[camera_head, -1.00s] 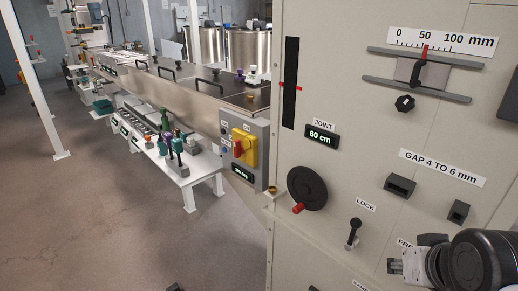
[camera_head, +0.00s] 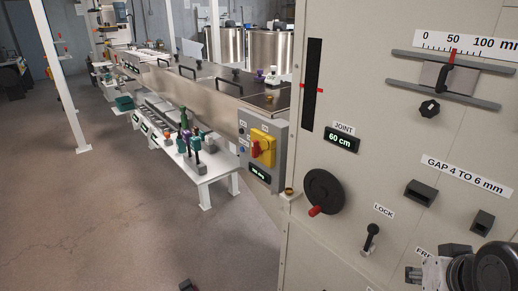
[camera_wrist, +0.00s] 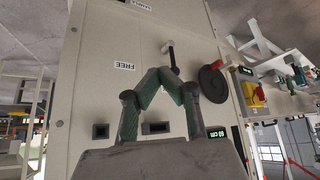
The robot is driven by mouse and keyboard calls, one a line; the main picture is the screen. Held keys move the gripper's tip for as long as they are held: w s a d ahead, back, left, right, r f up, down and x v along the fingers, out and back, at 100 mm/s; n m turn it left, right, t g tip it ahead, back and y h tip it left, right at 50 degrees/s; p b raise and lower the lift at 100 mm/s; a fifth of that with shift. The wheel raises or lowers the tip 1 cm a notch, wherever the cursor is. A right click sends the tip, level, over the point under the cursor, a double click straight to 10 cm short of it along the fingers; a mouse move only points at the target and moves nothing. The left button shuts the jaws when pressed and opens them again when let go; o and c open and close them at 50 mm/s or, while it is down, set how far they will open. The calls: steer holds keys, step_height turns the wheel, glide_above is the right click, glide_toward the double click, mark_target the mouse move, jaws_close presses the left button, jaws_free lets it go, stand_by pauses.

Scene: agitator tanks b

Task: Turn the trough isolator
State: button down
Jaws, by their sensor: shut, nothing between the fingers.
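The trough isolator is a red rotary handle (camera_head: 263,149) on a yellow plate, on a grey box beside the long metal trough (camera_head: 205,88). The handle stands upright, slightly tilted. In the wrist view, which is upside down, the isolator's yellow plate (camera_wrist: 254,95) shows at the right edge, small and far off. My gripper (camera_wrist: 163,78) is shut and empty in front of the beige cabinet, well apart from the isolator. In the head view only part of my arm and gripper shows, at the lower right.
The beige cabinet (camera_head: 375,200) stands right of the isolator, with a black handwheel (camera_head: 323,190) and a lock lever (camera_head: 371,240) sticking out. A white bench (camera_head: 215,170) with bottles and tools stands left of it.

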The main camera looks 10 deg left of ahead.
stand_by(0.3)
steer(key=c, duration=2)
jaws_free()
steer(key=shift+w+r, duration=0.15)
steer(key=shift+w, duration=0.1)
steer(key=o, duration=0.3)
steer(key=shift+g+h, duration=0.4)
steer(key=shift+h, duration=0.5)
steer(key=w+r, duration=0.1)
steer(key=w, duration=0.2)
steer(key=w+a+r+b, duration=0.1)
steer(key=w, duration=0.2)
steer(key=w+r, duration=0.1)
steer(key=w, duration=0.1)
steer(key=shift+w+a+r, duration=0.3)
steer(key=shift+w+a, duration=0.05)
steer(key=shift+w, duration=0.05)
steer(key=w+a+r+m+t+h+b, duration=0.1)
steer(key=w+a+h+b, duration=0.1)
steer(key=w+a, duration=0.7)
steer(key=w+a+r+m+h+b, duration=0.15)
steer(key=w+a, duration=0.45)
steer(key=w, duration=0.7)
steer(key=m+t+h+b, duration=0.5)
steer(key=t, duration=0.2)
glide_toward(253, 146)
steer(key=x, duration=1)
steer(key=shift+w+a+f, duration=0.1)
steer(key=shift+w, duration=0.05)
